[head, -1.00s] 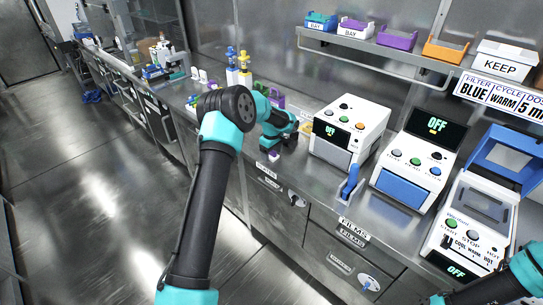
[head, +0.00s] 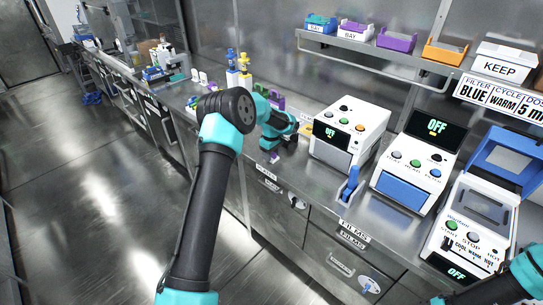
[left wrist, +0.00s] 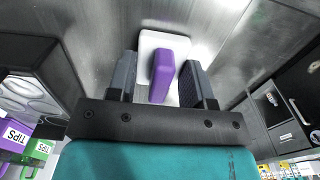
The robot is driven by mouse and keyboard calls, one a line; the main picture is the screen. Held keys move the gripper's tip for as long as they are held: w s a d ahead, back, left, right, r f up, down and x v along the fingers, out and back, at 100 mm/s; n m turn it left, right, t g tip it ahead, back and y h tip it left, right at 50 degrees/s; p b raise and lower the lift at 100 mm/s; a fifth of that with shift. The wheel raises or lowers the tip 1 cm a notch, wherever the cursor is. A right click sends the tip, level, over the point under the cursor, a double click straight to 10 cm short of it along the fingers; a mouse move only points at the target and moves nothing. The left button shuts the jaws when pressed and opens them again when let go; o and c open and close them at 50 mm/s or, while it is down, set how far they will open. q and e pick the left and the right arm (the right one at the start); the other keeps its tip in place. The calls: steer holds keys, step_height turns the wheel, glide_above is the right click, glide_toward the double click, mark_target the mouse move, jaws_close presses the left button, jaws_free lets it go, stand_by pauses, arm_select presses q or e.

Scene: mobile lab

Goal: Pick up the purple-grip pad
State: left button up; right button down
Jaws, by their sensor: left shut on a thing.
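The purple-grip pad (left wrist: 162,74) shows in the left wrist view as a white plate with an upright purple grip. My left gripper (left wrist: 161,82) has a dark finger on each side of the purple grip and is shut on it.
White devices with OFF screens (head: 347,137) stand on the steel counter right of my left gripper. A blue handle (head: 348,184) sticks out at the counter front. Bottles (head: 238,72) stand behind.

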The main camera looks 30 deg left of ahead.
arm_select(q)
steer(key=shift+r, duration=1.55)
steer(key=shift+s+d+r, duration=0.1)
steer(key=shift+s+r, duration=0.1)
steer(key=shift+s, duration=0.05)
steer(key=s+d+r, duration=0.1)
steer(key=s+d, duration=0.7)
steer(key=s, duration=0.5)
steer(key=shift+r, duration=0.2)
steer(key=shift+s+d, duration=0.1)
